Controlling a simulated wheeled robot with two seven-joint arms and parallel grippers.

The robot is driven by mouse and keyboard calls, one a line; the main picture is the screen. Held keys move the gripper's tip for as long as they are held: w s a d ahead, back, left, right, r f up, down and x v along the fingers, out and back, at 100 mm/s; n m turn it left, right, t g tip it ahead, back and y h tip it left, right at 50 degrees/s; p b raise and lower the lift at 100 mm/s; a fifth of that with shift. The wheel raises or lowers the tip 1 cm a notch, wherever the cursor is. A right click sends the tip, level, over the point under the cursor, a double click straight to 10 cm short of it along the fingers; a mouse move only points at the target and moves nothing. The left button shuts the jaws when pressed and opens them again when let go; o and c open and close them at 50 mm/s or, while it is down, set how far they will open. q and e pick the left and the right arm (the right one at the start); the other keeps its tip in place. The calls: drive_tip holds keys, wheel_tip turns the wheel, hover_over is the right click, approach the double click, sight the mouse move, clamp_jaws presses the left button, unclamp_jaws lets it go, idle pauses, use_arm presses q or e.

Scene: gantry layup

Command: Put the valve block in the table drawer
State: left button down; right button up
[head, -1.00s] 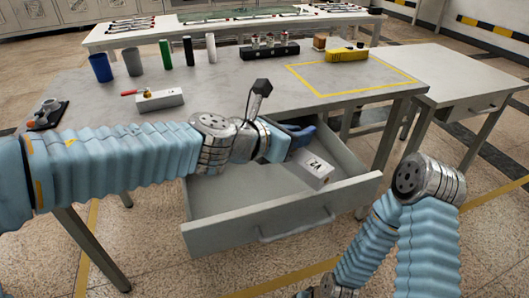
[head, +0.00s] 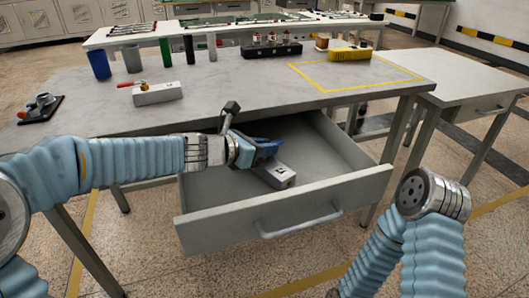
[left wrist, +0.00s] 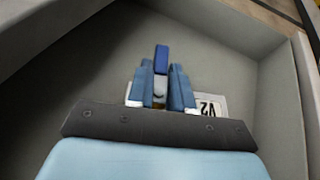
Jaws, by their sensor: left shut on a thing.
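The valve block (head: 281,176) is a pale grey block with a V2 label. It is inside the open table drawer (head: 215,185), low over its floor; I cannot tell whether it touches. My left gripper (head: 265,158) is shut on it from above. In the left wrist view, the fingers (left wrist: 161,90) close around a part with a blue lever (left wrist: 161,58), and the labelled face of the block (left wrist: 209,105) shows beside them. The rest of the block is hidden by the gripper. My right arm is at the right, its gripper out of view.
The drawer front with its handle (head: 300,223) faces me. On the table (head: 235,95) stand a similar block with a red lever (head: 157,92), several cylinders, a black rack (head: 257,51) and a yellow case (head: 350,53). A side table (head: 470,75) is at the right.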

use_arm(q)
drive_tip(key=c, duration=1)
unclamp_jaws()
drive_tip(key=p+v, duration=0.2)
drive_tip(key=v, duration=1)
